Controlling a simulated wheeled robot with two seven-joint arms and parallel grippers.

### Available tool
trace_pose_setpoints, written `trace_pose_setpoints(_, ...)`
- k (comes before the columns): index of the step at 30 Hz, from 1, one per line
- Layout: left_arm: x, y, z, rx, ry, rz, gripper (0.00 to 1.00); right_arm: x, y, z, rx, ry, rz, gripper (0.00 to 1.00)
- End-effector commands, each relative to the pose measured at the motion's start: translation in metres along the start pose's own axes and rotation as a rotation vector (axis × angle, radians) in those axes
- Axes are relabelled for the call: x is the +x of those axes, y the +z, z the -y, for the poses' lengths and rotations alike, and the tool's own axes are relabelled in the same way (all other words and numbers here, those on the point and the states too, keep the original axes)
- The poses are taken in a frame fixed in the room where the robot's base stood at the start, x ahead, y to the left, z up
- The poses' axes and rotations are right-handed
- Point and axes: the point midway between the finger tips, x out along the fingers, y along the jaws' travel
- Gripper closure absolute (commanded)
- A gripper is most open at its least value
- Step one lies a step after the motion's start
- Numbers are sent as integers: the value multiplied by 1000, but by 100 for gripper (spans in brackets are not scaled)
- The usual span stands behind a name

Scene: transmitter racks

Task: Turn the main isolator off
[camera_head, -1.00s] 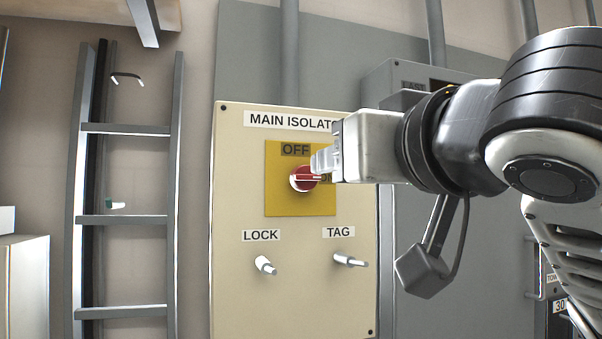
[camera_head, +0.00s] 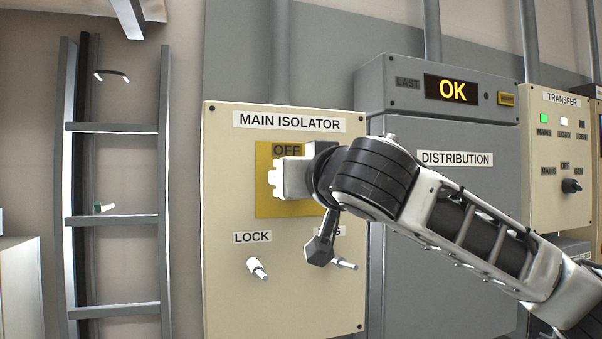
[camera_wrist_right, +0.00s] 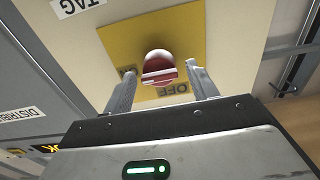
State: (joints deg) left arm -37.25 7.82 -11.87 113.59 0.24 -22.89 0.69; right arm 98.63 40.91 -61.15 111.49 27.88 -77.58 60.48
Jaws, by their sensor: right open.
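The main isolator is a cream panel (camera_head: 222,283) with a yellow plate (camera_head: 264,207) marked OFF in the head view. Its red rotary knob (camera_wrist_right: 158,66) shows in the wrist view, with a pale bar across it lying roughly sideways, not towards the OFF label (camera_wrist_right: 169,90). A small dark label is partly hidden by one finger. My right gripper (camera_wrist_right: 161,82) is open, with its fingers on either side of the knob. Whether they touch it I cannot tell. In the head view my right gripper (camera_head: 274,178) covers the knob. My left gripper is not in view.
Below the plate, a LOCK peg (camera_head: 257,268) and a TAG peg (camera_head: 344,264) stick out, with my right arm near the TAG peg. A grey distribution cabinet (camera_head: 455,210) and a TRANSFER panel (camera_head: 560,205) stand right. A ladder (camera_head: 115,220) stands left.

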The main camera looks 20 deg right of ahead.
Motion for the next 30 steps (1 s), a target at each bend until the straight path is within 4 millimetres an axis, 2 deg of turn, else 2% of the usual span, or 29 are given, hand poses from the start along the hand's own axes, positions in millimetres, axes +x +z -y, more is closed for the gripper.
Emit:
trace_pose_setpoints(4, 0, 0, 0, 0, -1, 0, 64, 0, 0, 0, 0, 0, 0, 42)
trace_pose_setpoints(5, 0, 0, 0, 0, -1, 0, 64, 0, 0, 0, 0, 0, 0, 45)
trace_pose_setpoints(9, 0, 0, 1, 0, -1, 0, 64, 0, 0, 0, 0, 0, 0, 84)
trace_pose_setpoints(10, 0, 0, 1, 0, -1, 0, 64, 0, 0, 0, 0, 0, 0, 86)
trace_pose_setpoints(20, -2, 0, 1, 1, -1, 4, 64, 0, 0, 0, -35, -1, 1, 85)
trace_pose_setpoints(30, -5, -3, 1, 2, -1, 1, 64, 0, 0, 1, -252, -1, 1, 85)
